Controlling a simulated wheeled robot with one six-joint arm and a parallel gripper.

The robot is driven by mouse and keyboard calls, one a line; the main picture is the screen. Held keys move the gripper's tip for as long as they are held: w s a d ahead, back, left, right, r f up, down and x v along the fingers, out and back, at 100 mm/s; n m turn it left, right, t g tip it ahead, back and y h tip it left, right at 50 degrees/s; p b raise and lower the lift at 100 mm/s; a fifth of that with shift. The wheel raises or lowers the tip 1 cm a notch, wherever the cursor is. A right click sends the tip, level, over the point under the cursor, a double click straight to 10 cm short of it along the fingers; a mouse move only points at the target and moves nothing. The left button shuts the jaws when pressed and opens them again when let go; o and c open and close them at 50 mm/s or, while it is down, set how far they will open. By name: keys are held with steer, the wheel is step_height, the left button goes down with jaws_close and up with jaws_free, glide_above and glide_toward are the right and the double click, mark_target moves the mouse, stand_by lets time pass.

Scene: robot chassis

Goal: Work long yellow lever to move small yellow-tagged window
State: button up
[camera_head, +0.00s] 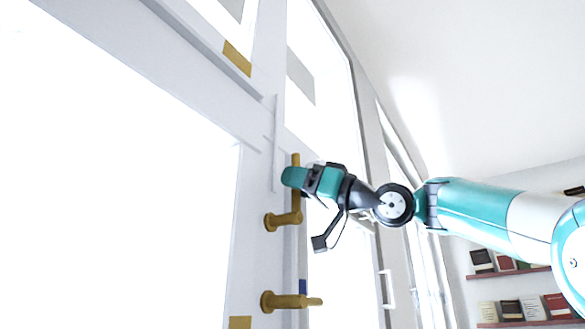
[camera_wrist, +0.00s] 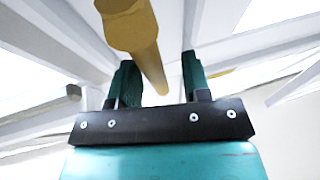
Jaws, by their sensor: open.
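A long yellow lever (camera_head: 296,206) stands upright on the window frame, its round base below. My gripper (camera_head: 290,177) is at its upper part and hides some of it. In the wrist view the yellow lever (camera_wrist: 139,38) runs between the two green fingers of my gripper (camera_wrist: 160,80), which are open and apart on either side of it. I cannot tell whether either finger touches it. A small window at the top carries a yellow tag (camera_head: 237,58). Whether that window is open or shut is unclear.
A second yellow handle (camera_head: 285,301) sits lower on the frame, by a blue tag (camera_head: 303,287). Another yellow tag (camera_head: 240,322) is at the bottom. A grey tag (camera_head: 300,77) marks another pane. Bookshelves (camera_head: 508,272) stand at the right.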

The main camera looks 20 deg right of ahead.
steer(key=shift+w+a+r, duration=0.15)
steer(key=shift+w+a, duration=0.2)
steer(key=shift+d, duration=0.1)
steer(key=c, duration=0.7)
steer(key=shift+s, duration=0.1)
jaws_close()
stand_by(0.4)
